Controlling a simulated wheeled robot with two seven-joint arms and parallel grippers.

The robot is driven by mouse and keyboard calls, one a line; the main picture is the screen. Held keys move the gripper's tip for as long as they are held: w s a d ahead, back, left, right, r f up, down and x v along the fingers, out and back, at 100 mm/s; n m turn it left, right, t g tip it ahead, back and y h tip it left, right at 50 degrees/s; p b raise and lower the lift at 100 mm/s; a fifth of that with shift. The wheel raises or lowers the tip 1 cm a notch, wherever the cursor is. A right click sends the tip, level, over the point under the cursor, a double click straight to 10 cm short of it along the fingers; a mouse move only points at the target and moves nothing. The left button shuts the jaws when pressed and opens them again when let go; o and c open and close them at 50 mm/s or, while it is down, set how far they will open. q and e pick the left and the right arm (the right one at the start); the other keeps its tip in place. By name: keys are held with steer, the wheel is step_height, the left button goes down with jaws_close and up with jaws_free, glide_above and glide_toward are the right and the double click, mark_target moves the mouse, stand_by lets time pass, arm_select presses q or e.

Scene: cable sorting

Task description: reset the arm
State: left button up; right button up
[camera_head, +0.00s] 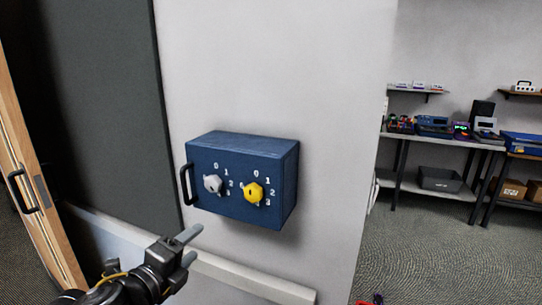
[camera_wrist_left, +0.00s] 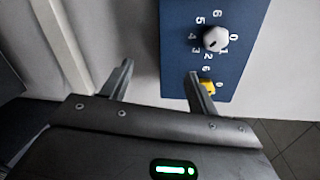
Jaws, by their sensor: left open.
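My left gripper (camera_head: 188,246) comes in from the lower left in the head view. It is open and empty, below and in front of a blue box on the wall. In the left wrist view its two fingers (camera_wrist_left: 158,82) stand apart with nothing between them. The blue box (camera_head: 222,150) carries a grey knob (camera_head: 213,184) and a yellow knob (camera_head: 253,192) with white numbers around them. The box (camera_wrist_left: 240,60), grey knob (camera_wrist_left: 215,39) and partly hidden yellow knob (camera_wrist_left: 208,87) also show in the left wrist view. My right gripper is out of view.
A black handle (camera_head: 187,184) sticks out at the box's left side. A pale ledge (camera_head: 250,283) runs along the wall below. A wooden door (camera_head: 35,190) stands at the far left. Shelves and a loaded workbench (camera_head: 450,142) stand at the back right, with open carpet before them.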

arm_select(q)
steer(key=s+a+f+n+g+y, duration=0.1)
steer(key=s+f+n+g, duration=0.1)
steer(key=s+f+n, duration=0.45)
steer(key=s+a+f+n+g+y, duration=0.15)
steer(key=f+n, duration=0.25)
steer(key=f, duration=0.5)
steer(key=s+a+f+n+g+y, duration=0.1)
steer(key=s+f+n+g+y, duration=0.15)
steer(key=f+n, duration=0.35)
steer(key=s+a+f+n+g, duration=0.25)
steer(key=s+f, duration=0.35)
steer(key=s, duration=0.3)
steer(key=s+a+f+n+g, duration=0.1)
steer(key=s+f+n+g, duration=0.3)
steer(key=s+f, duration=0.4)
step_height(320, 180, down, 23)
steer(key=s+a+f+g, duration=0.2)
steer(key=s+f, duration=1.5)
steer(key=shift+s+a+f+m, duration=0.15)
steer(key=shift+s+f+m, duration=0.15)
steer(key=shift+s, duration=0.05)
